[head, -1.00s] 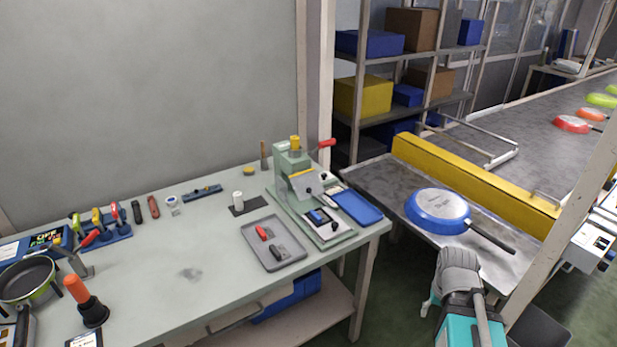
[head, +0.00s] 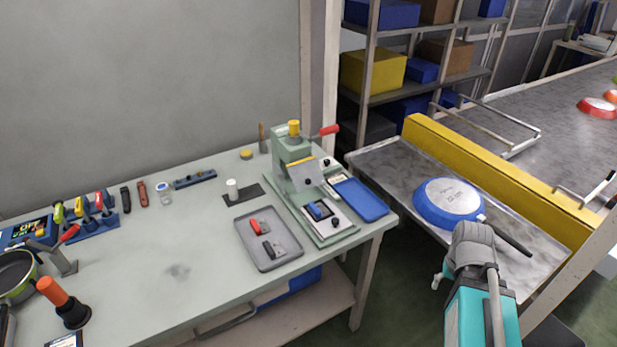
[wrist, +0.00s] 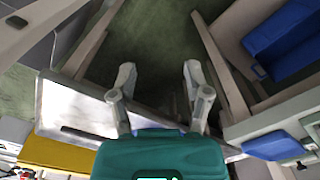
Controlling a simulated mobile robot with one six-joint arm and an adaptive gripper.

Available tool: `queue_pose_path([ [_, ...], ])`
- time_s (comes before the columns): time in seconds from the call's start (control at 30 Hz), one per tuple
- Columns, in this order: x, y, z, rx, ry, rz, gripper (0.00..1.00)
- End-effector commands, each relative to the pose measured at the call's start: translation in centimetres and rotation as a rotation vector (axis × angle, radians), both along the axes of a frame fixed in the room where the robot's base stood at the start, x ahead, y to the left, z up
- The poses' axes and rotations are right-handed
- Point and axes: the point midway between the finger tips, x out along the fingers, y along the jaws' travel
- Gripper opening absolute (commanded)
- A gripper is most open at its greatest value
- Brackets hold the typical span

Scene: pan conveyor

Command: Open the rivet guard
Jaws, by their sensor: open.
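A green rivet press (head: 293,155) stands on the workbench near its right end, with a yellow cap on top and a red-tipped lever to the right. The rivet guard (head: 305,174) is a clear-grey tilted plate with a yellow upper edge, at the front of the press. It appears lowered in front of the working area. My gripper (wrist: 160,92) is open and empty in the wrist view, its two fingers apart above the floor gap beside the bench. In the head view my arm is at the lower right, away from the press, and hides most of the gripper.
A grey tray (head: 268,238) with red and black handles lies left of the press; a blue tray (head: 360,200) lies right of it. A blue pan (head: 447,201) rests upside down on the metal table. A yellow rail (head: 490,180) borders the conveyor.

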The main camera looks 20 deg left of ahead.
Motion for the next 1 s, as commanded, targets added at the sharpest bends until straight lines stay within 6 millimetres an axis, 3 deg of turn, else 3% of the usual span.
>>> queue_pose_path([
  [0.27, 0.6, 0.6, 0.6, 0.003, -0.007, 0.017, 0.62],
  [0.53, 3.7, 3.9, 4.0, 0.020, -0.052, 0.127, 0.62],
  [0.77, 7.7, 10.5, 8.7, 0.049, -0.121, 0.294, 0.62],
  [1.0, 11.0, 18.9, 13.7, 0.083, -0.199, 0.479, 0.62],
])
